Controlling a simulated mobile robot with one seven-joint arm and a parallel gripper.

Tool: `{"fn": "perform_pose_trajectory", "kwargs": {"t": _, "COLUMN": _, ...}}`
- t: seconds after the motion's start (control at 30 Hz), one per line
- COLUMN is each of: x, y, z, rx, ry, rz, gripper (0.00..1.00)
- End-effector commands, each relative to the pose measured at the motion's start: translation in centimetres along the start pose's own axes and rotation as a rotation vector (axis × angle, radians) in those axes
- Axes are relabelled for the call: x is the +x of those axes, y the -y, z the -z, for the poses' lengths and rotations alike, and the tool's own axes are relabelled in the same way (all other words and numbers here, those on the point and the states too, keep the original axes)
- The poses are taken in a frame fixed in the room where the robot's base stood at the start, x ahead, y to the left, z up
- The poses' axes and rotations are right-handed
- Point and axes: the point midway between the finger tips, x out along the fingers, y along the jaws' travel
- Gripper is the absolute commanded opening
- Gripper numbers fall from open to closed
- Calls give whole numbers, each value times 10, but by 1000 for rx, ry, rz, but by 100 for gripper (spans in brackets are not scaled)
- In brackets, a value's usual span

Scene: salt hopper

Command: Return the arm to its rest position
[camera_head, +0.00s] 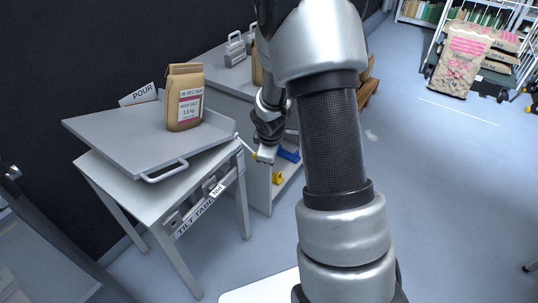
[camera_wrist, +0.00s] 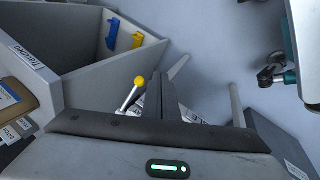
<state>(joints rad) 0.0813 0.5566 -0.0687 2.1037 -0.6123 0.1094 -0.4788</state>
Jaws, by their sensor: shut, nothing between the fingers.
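My arm reaches up and forward through the middle of the head view. My gripper (camera_head: 265,154) is beyond the right edge of the tilt table (camera_head: 130,192), pointing down, shut and empty. In the wrist view, my gripper's shut fingers (camera_wrist: 168,98) show above the housing with a green light. A lever with a yellow knob (camera_wrist: 139,80) appears just left of the fingers there; I cannot tell whether they touch.
A brown salt bag (camera_head: 185,98) stands upright on the table's grey tray (camera_head: 110,128). A grey cabinet (camera_head: 258,188) with blue and yellow items stands close behind my gripper. Sacks (camera_head: 462,62) lie at the far right. The floor (camera_head: 440,190) at right is clear.

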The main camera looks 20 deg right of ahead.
Motion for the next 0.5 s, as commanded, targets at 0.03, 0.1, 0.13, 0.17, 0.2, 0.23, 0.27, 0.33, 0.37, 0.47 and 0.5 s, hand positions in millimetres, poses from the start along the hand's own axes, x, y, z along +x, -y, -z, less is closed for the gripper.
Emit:
{"fn": "perform_pose_trajectory", "kwargs": {"t": 0.03, "x": 0, "y": 0, "z": 0, "rx": 0, "ry": 0, "rz": 0, "gripper": 0}}
{"fn": "perform_pose_trajectory", "kwargs": {"t": 0.1, "x": 0, "y": 0, "z": 0, "rx": 0, "ry": 0, "rz": 0, "gripper": 0}}
{"fn": "perform_pose_trajectory", "kwargs": {"t": 0.13, "x": 0, "y": 0, "z": 0, "rx": 0, "ry": 0, "rz": 0, "gripper": 0}}
{"fn": "perform_pose_trajectory", "kwargs": {"t": 0.17, "x": 0, "y": 0, "z": 0, "rx": 0, "ry": 0, "rz": 0, "gripper": 0}}
{"fn": "perform_pose_trajectory", "kwargs": {"t": 0.2, "x": 0, "y": 0, "z": 0, "rx": 0, "ry": 0, "rz": 0, "gripper": 0}}
{"fn": "perform_pose_trajectory", "kwargs": {"t": 0.23, "x": 0, "y": 0, "z": 0, "rx": 0, "ry": 0, "rz": 0, "gripper": 0}}
{"fn": "perform_pose_trajectory", "kwargs": {"t": 0.27, "x": 0, "y": 0, "z": 0, "rx": 0, "ry": 0, "rz": 0, "gripper": 0}}
{"fn": "perform_pose_trajectory", "kwargs": {"t": 0.33, "x": -1, "y": -1, "z": 0, "rx": 3, "ry": 0, "rz": -2, "gripper": 0}}
{"fn": "perform_pose_trajectory", "kwargs": {"t": 0.37, "x": -4, "y": -2, "z": 1, "rx": 8, "ry": 0, "rz": -4, "gripper": 0}}
{"fn": "perform_pose_trajectory", "kwargs": {"t": 0.47, "x": -26, "y": -9, "z": 2, "rx": 54, "ry": 1, "rz": -21, "gripper": 0}}
{"fn": "perform_pose_trajectory", "kwargs": {"t": 0.5, "x": -42, "y": -12, "z": 2, "rx": 87, "ry": 2, "rz": -31, "gripper": 0}}
